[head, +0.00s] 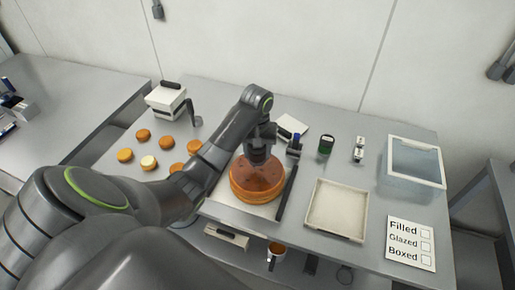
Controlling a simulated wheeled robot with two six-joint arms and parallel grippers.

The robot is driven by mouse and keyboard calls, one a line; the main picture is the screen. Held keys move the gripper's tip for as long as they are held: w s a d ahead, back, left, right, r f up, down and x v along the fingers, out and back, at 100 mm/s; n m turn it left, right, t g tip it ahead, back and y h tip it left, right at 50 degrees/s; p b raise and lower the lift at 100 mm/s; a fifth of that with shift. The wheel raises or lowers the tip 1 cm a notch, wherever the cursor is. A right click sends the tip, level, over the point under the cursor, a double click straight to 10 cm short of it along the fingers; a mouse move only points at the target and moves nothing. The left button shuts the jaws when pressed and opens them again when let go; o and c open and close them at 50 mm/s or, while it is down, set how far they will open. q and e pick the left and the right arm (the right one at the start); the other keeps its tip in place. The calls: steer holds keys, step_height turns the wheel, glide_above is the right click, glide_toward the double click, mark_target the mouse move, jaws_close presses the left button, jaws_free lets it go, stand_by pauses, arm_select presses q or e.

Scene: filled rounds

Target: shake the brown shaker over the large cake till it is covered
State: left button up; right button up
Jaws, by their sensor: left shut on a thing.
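The large cake (245,194), round and orange-brown, sits on a pale board (225,212) near the middle of the table. Its top has a darker tint and dark specks, with lighter orange sides. My left gripper (261,154) points down just above the cake. It is shut on a dark thing, which I take to be the brown shaker; it is mostly hidden by the gripper. A faint brownish cone shows between the gripper and the cake top. My right gripper is not in view.
Several small round cakes (149,162) lie to the left, near a white box (166,100). A dark bar (287,193) lies right of the cake. Further right are an empty tray (312,229), a green-topped jar (326,146), a clear bin (415,162) and a checklist card (396,256).

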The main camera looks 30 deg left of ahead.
arm_select(q)
steer(key=shift+a, duration=0.1)
stand_by(0.3)
steer(key=shift+a, duration=0.7)
steer(key=shift+d, duration=1.6)
steer(key=shift+a, duration=1.75)
steer(key=shift+d, duration=0.1)
steer(key=shift+d, duration=0.15)
